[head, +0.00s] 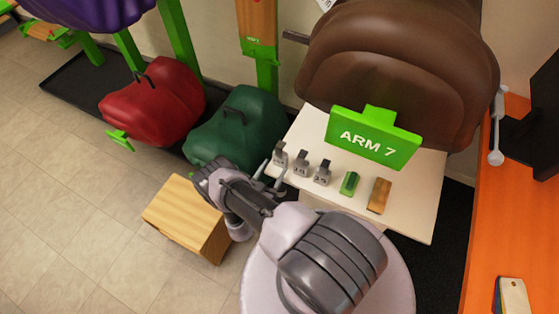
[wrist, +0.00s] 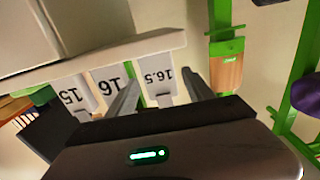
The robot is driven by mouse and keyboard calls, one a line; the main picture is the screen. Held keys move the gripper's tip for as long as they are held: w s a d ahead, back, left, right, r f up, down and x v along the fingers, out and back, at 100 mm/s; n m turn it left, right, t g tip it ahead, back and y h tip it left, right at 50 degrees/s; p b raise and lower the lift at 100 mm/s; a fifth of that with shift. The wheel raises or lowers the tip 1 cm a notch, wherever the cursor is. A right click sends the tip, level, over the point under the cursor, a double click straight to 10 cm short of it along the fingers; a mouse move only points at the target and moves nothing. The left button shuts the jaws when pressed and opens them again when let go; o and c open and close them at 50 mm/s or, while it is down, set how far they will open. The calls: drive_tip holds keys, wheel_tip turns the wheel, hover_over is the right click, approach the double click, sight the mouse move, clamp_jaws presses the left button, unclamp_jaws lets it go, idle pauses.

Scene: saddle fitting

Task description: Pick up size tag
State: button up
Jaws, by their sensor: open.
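Several items stand in a row on a small white table (head: 420,210). Three are grey size tags: the left tag (head: 280,156), the middle tag (head: 301,168) and the right tag (head: 322,174). In the wrist view they read 16.5 (wrist: 158,78), 16 (wrist: 108,80) and 15 (wrist: 74,95). My gripper (head: 270,173) is open and empty at the table's left edge, close to the left tag. In the wrist view the 16.5 tag appears between my two fingers (wrist: 163,92); I cannot tell whether they touch it.
A green block (head: 349,183) and a tan block (head: 379,196) lie right of the tags. A green ARM 7 sign (head: 373,139) and a brown saddle (head: 400,70) rise behind. A wooden box (head: 188,218) stands on the floor at left.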

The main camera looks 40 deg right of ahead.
sight(283, 155)
drive_tip(key=b+x, duration=0.1)
drive_tip(key=x, duration=0.2)
drive_tip(key=b+x, duration=0.1)
drive_tip(key=x, duration=0.3)
drive_tip(key=shift+d+r, duration=0.2)
drive_tip(key=shift+d, duration=0.15)
drive_tip(key=c, duration=1.2)
